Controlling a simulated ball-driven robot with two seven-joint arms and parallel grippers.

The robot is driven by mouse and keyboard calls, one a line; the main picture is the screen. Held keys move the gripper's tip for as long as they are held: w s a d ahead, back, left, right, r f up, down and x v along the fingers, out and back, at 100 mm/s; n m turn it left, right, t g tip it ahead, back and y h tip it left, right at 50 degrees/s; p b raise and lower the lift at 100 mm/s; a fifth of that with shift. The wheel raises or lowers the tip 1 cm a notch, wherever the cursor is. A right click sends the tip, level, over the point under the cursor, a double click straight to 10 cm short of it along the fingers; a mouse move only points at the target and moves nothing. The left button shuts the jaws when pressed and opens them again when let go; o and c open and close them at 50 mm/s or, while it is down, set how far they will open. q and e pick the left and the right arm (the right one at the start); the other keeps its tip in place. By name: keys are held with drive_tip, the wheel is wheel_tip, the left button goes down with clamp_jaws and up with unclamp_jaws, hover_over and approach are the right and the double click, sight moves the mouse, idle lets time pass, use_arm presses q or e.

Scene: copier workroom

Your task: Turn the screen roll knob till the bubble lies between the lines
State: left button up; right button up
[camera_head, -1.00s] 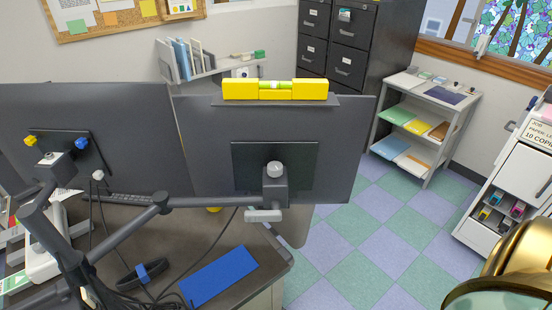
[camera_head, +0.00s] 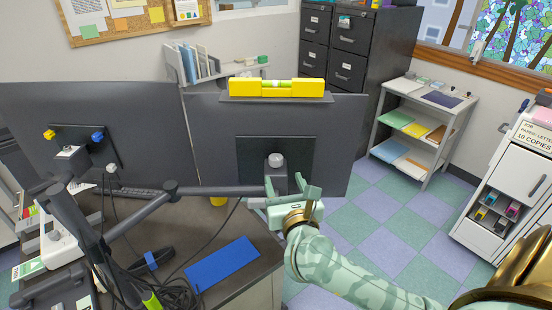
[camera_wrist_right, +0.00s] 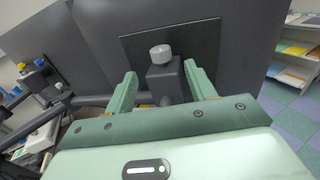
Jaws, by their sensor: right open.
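The right-hand screen (camera_head: 215,140) is seen from behind, with a yellow level (camera_head: 306,90) along its top edge. The level has a green vial (camera_head: 278,86); its bubble and lines are too small to read. A pale grey knob (camera_head: 276,160) sits on the dark mount at the screen's back; it also shows in the right wrist view (camera_wrist_right: 161,54). My right gripper (camera_head: 285,183) is open and empty, just below the knob. In the wrist view its fingers (camera_wrist_right: 160,78) stand either side of the mount, apart from the knob. My left gripper is out of view.
A second screen (camera_head: 100,135) at left has yellow and blue knobs on its mount. The monitor arm (camera_head: 130,220) and cables cross above the desk (camera_head: 215,235). A blue mat (camera_head: 222,263) lies there. Open floor lies to the right.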

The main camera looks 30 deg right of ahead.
sight(277, 163)
drive_tip(key=x, duration=1)
drive_tip(key=shift+w+f, duration=0.1)
drive_tip(key=shift+w, duration=0.05)
drive_tip(key=c, duration=1)
